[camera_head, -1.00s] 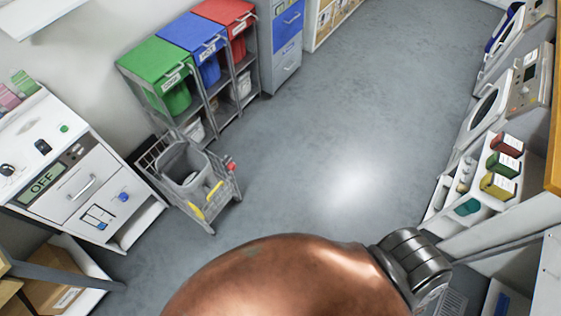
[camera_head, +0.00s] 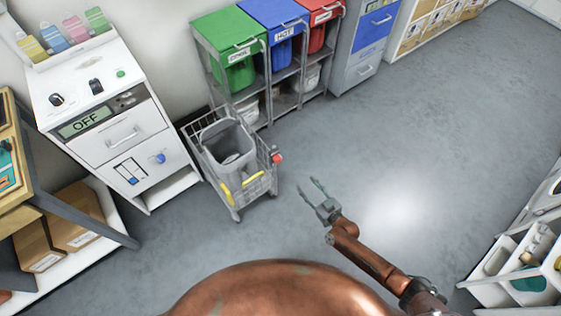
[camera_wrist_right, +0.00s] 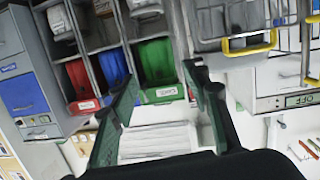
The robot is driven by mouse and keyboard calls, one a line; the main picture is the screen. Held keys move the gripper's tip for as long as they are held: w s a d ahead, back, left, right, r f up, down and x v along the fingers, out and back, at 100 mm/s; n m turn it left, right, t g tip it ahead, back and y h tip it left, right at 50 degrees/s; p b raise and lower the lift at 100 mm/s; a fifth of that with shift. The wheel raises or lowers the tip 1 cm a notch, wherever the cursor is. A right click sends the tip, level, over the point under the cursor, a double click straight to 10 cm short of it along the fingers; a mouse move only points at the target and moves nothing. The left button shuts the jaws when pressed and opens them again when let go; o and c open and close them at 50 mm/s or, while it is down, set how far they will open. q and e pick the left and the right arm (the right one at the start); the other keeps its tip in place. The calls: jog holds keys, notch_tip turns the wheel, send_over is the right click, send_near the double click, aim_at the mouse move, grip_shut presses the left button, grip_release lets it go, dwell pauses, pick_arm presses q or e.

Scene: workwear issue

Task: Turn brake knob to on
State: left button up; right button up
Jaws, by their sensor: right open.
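A grey wire cart (camera_head: 238,212) with a bin (camera_head: 228,150) stands on the floor left of centre in the head view. A small red knob (camera_head: 277,158) sits at its right upper corner. I take this as the brake knob; its setting is too small to read. My right gripper (camera_head: 308,187) is open and empty, right of the cart and apart from the knob. Its parted fingers (camera_wrist_right: 163,82) also show in the right wrist view, with nothing between them in their grip. My left gripper is not in view.
A white cabinet (camera_head: 112,140) with an "OFF" display (camera_head: 85,122) and a blue knob (camera_head: 160,158) stands left of the cart. A rack with green (camera_head: 228,38), blue and red bins stands behind. Shelves (camera_head: 520,270) are at right. The middle floor (camera_head: 420,150) is clear.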

jog(key=y+b, duration=0.2)
send_near(280, 161)
jog(key=w+f, duration=0.1)
jog(key=shift+n+t, duration=0.3)
jog(key=shift+t, duration=0.2)
jog(key=x, duration=0.2)
jog(key=b+x, duration=0.1)
jog(key=x, duration=0.4)
jog(key=shift+s+a+b, duration=0.25)
jog(key=shift+a+b, duration=0.15)
jog(key=shift+a, duration=0.05)
jog(key=shift+x, duration=0.8)
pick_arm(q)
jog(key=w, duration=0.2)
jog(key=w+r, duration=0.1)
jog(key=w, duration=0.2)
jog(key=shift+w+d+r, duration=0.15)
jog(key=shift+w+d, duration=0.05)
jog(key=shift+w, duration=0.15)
pick_arm(e)
jog(key=shift+r, duration=0.2)
jog(key=c, duration=1.2)
jog(key=shift+o, duration=0.2)
